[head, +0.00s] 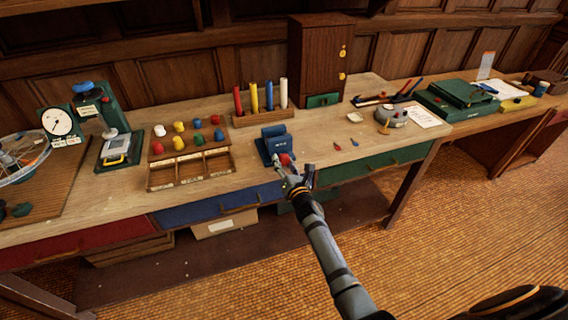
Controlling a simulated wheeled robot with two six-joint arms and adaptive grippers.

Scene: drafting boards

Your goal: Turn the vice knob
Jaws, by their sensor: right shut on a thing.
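A small blue vice (271,147) stands near the front edge of the wooden bench. Its red knob (285,159) faces the front, partly hidden by my gripper. My right gripper (286,172) reaches up from the lower right and is shut on the red knob. My left gripper does not show.
Left of the vice is a wooden tray (160,183) with several coloured knobs. A rack (262,117) of coloured rods and a brown cabinet (318,55) stand behind. Small red and blue pieces lie to the right. A blue drawer (190,211) is below.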

